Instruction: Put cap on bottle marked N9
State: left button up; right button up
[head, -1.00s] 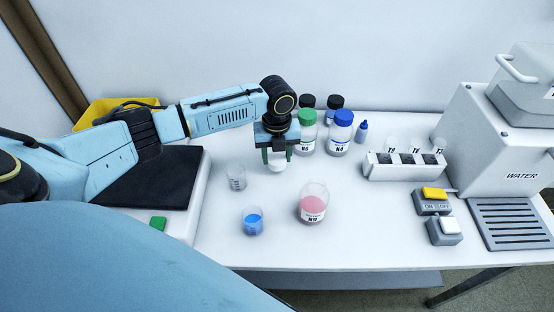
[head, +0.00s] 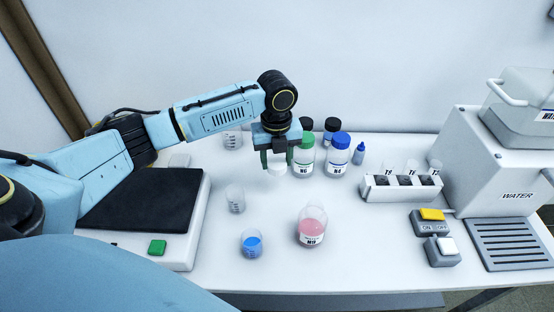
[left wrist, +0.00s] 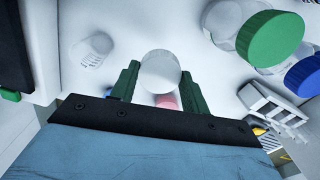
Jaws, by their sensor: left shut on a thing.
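My left gripper (head: 277,162) is shut on a white round cap (head: 277,169) and holds it above the table, just left of the green-capped bottle. The left wrist view shows the cap (left wrist: 160,72) between the green fingers. An open clear bottle (head: 312,227) with pink contents stands upright on the table, nearer the front and right of the gripper. Its label starts with N, but the rest is too small to read surely. A pink part of it (left wrist: 166,102) shows just below the cap in the left wrist view. My right gripper is not in view.
Green-capped (head: 303,155) and blue-capped (head: 339,155) bottles stand behind, with black-capped ones. A blue-filled beaker (head: 251,243) and an empty beaker (head: 235,199) stand left of the pink bottle. A tube rack (head: 400,189), switch boxes and the water machine (head: 475,160) are at right.

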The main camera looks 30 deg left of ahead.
pick_arm(q)
jog(key=shift+d+r+n, duration=0.3)
jog(key=shift+d+n, duration=0.05)
jog(key=shift+n, duration=0.35)
jog(key=s+d+r+n, duration=0.2)
jog(key=d+r+n, duration=0.2)
jog(key=n, duration=0.9)
jog(key=s+d+r+n, duration=0.3)
jog(key=d+r+n, duration=0.1)
jog(key=n, duration=0.8)
jog(key=shift+s+r+n, duration=0.15)
jog(key=shift+r+n, duration=0.25)
jog(key=shift+r, duration=0.05)
